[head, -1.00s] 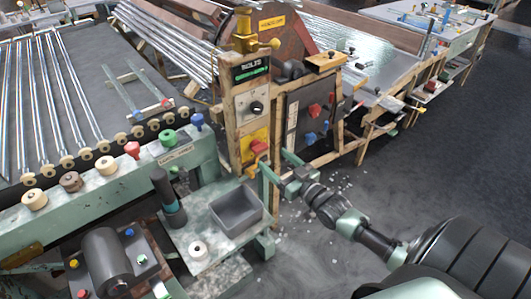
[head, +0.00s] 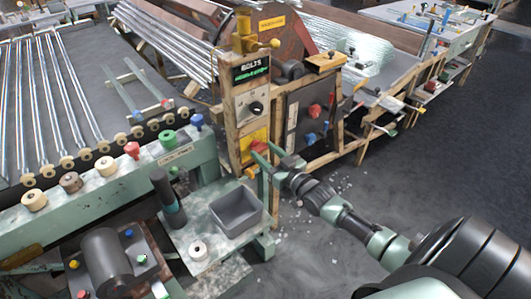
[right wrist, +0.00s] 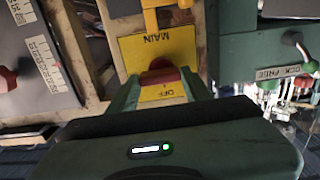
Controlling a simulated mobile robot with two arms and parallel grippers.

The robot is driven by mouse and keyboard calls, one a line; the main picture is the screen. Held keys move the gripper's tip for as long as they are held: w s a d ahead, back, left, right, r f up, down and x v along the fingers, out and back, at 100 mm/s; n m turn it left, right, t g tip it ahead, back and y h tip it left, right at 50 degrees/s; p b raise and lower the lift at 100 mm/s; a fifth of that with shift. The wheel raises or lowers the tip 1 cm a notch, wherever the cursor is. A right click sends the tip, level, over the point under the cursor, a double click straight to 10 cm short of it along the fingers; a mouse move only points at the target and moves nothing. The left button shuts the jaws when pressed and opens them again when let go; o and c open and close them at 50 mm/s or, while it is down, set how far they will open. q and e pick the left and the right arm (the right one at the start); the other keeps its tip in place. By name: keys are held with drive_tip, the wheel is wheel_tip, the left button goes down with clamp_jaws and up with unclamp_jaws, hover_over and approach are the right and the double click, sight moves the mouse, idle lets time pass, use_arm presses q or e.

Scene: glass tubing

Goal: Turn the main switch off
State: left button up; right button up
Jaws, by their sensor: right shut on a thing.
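The main switch is a red knob (right wrist: 160,72) on a yellow plate (right wrist: 181,45) with MAIN and OFF lettering, upside down in the right wrist view. In the head view the yellow plate (head: 247,140) sits low on the wooden post, with the red knob mostly hidden by my fingers. My right gripper (head: 262,154) reaches it from the right and is shut on the red knob. In the right wrist view its green fingers (right wrist: 158,84) stand on either side of the knob. The knob's exact turn is hard to tell. My left gripper is not in view.
A grey panel (head: 296,112) with red and blue knobs stands right of the post. A grey bin (head: 237,212) lies below left. The floor at right is open.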

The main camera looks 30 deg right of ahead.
drive_tip(key=shift+n, duration=0.3)
drive_tip(key=n+p, duration=0.1)
drive_tip(key=n, duration=0.2)
drive_tip(key=shift+r, duration=0.1)
drive_tip(key=n+p, duration=0.1)
drive_tip(key=n, duration=0.4)
drive_tip(key=shift+a, duration=0.1)
drive_tip(key=n, duration=0.4)
drive_tip(key=shift+n+b, duration=0.3)
drive_tip(key=n+b, duration=0.1)
drive_tip(key=n, duration=0.3)
drive_tip(key=shift+a+n, duration=0.1)
drive_tip(key=shift+n, duration=0.3)
drive_tip(key=o, duration=1.4)
drive_tip(key=shift+c, duration=0.2)
